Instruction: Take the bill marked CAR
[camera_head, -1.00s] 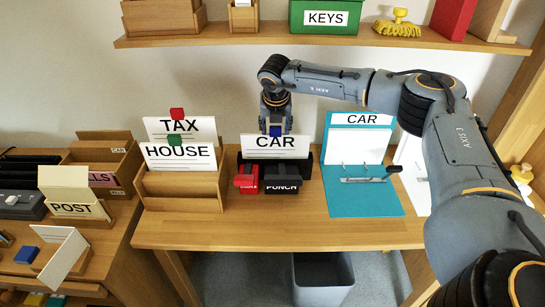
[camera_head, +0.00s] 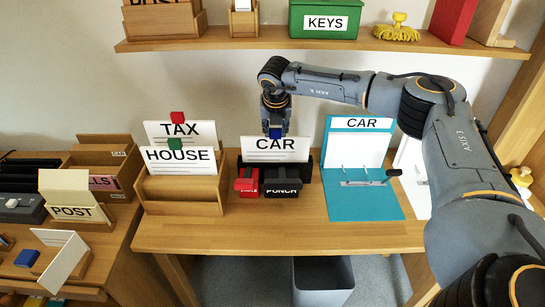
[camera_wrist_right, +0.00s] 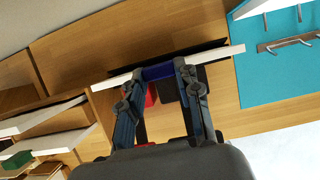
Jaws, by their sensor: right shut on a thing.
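The white bill marked CAR (camera_head: 262,155) stands upright at the black holder (camera_head: 308,166) in the middle of the desk, behind the red and black punches. A blue tab (camera_wrist_right: 157,72) is on its top edge. My right gripper (camera_head: 276,131) comes down from above and is shut on this tab. In the right wrist view the gripper (camera_wrist_right: 158,70) has a finger on either side of the tab, with the white bill's edge (camera_wrist_right: 225,54) running out to both sides. The bill's lower edge is hidden, so I cannot tell whether it still touches the holder. My left gripper is not in view.
A wooden sorter (camera_head: 180,205) with TAX and HOUSE bills stands left. The red punch (camera_head: 246,183) and black punch (camera_head: 283,187) are in front of the bill. A blue CAR binder (camera_head: 365,205) lies open right. The shelf (camera_head: 240,46) is above. Front desk is clear.

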